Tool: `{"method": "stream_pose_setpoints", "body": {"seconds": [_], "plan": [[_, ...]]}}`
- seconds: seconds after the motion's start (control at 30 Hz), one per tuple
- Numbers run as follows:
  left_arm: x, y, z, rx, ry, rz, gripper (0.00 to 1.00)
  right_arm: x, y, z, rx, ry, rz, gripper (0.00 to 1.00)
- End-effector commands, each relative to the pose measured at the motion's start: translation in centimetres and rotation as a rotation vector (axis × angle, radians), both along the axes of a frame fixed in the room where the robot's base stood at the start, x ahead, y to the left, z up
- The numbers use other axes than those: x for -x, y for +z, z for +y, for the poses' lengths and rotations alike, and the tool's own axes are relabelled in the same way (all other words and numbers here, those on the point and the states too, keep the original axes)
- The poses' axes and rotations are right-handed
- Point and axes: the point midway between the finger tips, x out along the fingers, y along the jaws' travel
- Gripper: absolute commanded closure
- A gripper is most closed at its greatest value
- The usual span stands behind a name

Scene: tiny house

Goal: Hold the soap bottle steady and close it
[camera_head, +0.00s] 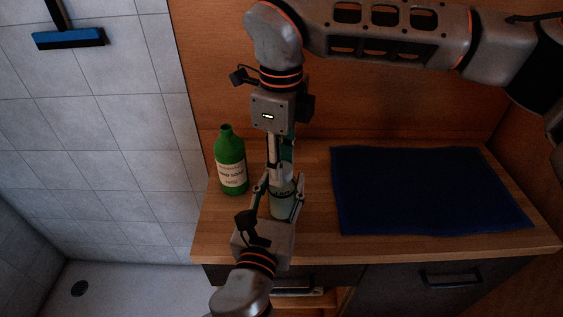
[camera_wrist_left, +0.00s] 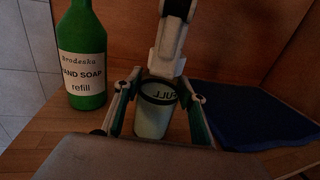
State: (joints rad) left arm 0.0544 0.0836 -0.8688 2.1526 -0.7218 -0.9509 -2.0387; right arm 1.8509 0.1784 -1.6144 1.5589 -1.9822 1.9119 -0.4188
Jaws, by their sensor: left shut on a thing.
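The soap bottle (camera_head: 283,203) is a small, pale, translucent container standing on the wooden counter. In the left wrist view the soap bottle (camera_wrist_left: 152,115) is upright, with a dark ring round its top and the word FULL on it. My left gripper (camera_head: 283,198) comes in from below and is shut around its sides, one finger on each side. My right gripper (camera_head: 281,172) points straight down from above, its fingers right over the bottle's top. In the left wrist view my right gripper (camera_wrist_left: 166,66) partly hides the top. I cannot tell whether it holds a lid.
A green hand soap refill bottle (camera_head: 230,165) stands close to the left of the grippers. A dark blue towel (camera_head: 425,190) lies on the counter (camera_head: 330,246) to the right. A wooden panel rises behind the counter. A tiled wall and a blue squeegee (camera_head: 68,38) are at left.

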Motion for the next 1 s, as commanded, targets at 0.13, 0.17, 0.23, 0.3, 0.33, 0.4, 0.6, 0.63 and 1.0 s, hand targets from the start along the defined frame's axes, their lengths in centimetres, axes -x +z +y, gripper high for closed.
{"method": "stream_pose_setpoints", "body": {"seconds": [0.13, 0.17, 0.23, 0.3, 0.33, 0.4, 0.6, 0.63, 1.0], "plan": [[0.0, -0.1, 0.0, 0.001, -0.001, 0.002, 1.00, 0.0, 0.0, 0.0, 0.000, -0.006, 0.000, 0.96], [0.0, -0.1, 0.0, 0.001, -0.001, 0.002, 1.00, 0.0, 0.0, 0.0, 0.000, -0.006, 0.000, 0.96], [0.0, -0.1, 0.0, 0.001, -0.001, 0.002, 1.00, 0.0, 0.0, 0.0, 0.000, -0.006, 0.000, 0.63], [0.0, -0.1, 0.0, 0.001, -0.001, 0.002, 1.00, 0.0, 0.0, 0.0, 0.000, -0.006, 0.000, 0.51], [0.0, -0.1, 0.0, 0.001, -0.001, 0.002, 1.00, 0.0, 0.0, 0.0, 0.000, -0.005, 0.000, 0.51], [0.0, -0.1, 0.0, 0.001, -0.001, 0.002, 1.00, 0.0, 0.0, 0.0, 0.000, -0.005, 0.000, 0.51], [0.0, -0.1, 0.0, 0.001, -0.001, 0.002, 1.00, 0.0, 0.0, 0.0, 0.000, -0.005, 0.000, 0.51], [0.0, -0.1, 0.0, 0.001, -0.001, 0.002, 1.00, 0.0, 0.1, 0.0, 0.000, -0.005, 0.000, 0.51], [0.0, -0.1, 0.0, 0.001, -0.001, 0.002, 1.00, -0.1, 5.6, 0.1, 0.000, -0.008, -0.004, 0.51]]}}
